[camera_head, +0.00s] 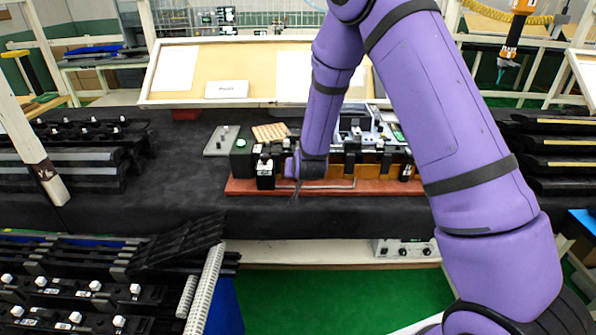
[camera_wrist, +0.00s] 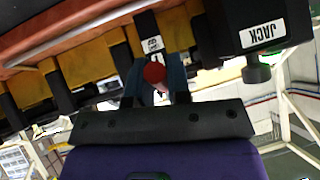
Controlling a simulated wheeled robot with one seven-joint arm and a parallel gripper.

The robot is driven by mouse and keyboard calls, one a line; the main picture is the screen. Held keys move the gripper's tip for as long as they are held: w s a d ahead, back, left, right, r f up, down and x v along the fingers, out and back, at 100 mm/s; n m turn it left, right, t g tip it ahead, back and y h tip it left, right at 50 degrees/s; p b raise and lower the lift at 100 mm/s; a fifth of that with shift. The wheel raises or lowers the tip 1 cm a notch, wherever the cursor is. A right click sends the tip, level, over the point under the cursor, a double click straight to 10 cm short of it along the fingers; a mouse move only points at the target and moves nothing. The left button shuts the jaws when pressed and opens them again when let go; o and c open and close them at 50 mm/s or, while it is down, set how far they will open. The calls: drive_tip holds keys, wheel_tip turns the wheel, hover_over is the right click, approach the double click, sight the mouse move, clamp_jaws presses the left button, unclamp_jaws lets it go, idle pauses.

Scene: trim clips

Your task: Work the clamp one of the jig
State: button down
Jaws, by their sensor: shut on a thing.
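The jig (camera_head: 240,187) lies on the dark table in the head view, a long reddish base with yellow-brown blocks and black clamps along it. My gripper (camera_head: 291,168) is at the jig's left part, low over it. In the wrist view, a red knob (camera_wrist: 154,73) sits between the two fingers of my gripper (camera_wrist: 155,80), which are shut on it. A black clamp part with a small white label (camera_wrist: 152,44) is just above the knob; I cannot read its label. My arm hides part of the jig in the head view.
A grey plate (camera_head: 221,141) lies behind the jig's left end. Black racks (camera_head: 80,150) stand at the left. The table front is clear.

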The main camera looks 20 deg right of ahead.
drive_tip(key=shift+f, duration=0.1)
idle(0.4)
drive_tip(key=c, duration=1.1)
unclamp_jaws()
drive_tip(key=v, duration=1)
drive_tip(key=shift+s, duration=0.35)
